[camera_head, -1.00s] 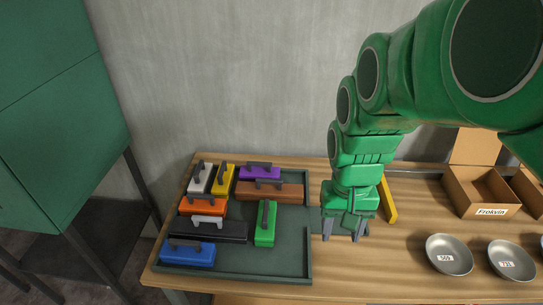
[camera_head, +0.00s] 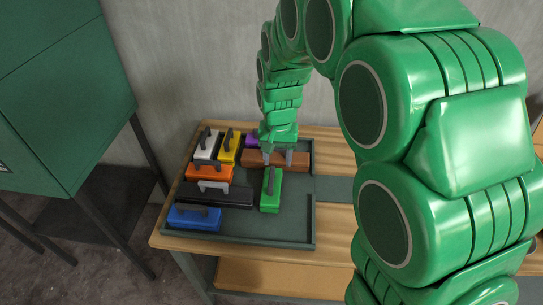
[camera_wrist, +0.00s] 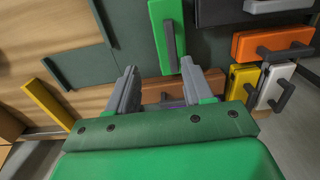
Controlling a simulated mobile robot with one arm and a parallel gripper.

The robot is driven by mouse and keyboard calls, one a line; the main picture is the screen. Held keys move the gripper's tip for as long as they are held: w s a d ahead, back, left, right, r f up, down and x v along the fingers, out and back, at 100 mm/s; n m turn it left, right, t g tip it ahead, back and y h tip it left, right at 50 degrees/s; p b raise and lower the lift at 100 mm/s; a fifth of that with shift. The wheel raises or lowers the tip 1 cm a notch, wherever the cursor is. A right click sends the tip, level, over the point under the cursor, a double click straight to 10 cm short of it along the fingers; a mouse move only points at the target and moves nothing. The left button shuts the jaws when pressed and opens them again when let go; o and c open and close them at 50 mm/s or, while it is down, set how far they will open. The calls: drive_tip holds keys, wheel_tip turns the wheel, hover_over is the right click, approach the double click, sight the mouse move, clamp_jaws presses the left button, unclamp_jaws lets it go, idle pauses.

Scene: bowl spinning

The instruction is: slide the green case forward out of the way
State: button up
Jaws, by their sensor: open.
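The green case (camera_head: 270,194) lies in the tray, right of the black case, with its dark handle on top. In the wrist view the green case (camera_wrist: 160,42) is at the top centre, its near end close to my fingertips. My gripper (camera_head: 278,157) points down at the back of the tray, above the brown case (camera_head: 302,158). Its fingers are apart with nothing between them. In the wrist view my gripper (camera_wrist: 158,72) has one finger to each side of the green case's near end. Whether a finger touches any case cannot be told.
The dark green tray (camera_head: 297,215) has free floor right and in front of the green case. The black case (camera_head: 215,195) is at its left. Blue (camera_head: 194,218), orange (camera_head: 210,173), white (camera_head: 206,147), yellow (camera_head: 228,148) and purple (camera_head: 250,140) cases fill the left and back.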

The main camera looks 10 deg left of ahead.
sight(271, 177)
drive_tip(key=shift+w+a+f, duration=0.6)
drive_tip(key=shift+a+f, duration=0.15)
drive_tip(key=shift+a, duration=0.15)
drive_tip(key=shift+f, duration=3.7)
drive_tip(key=shift+c, duration=0.5)
clamp_jaws()
drive_tip(key=shift+s, duration=4.3)
drive_tip(key=shift+o, duration=0.5)
unclamp_jaws()
drive_tip(key=shift+r, duration=0.15)
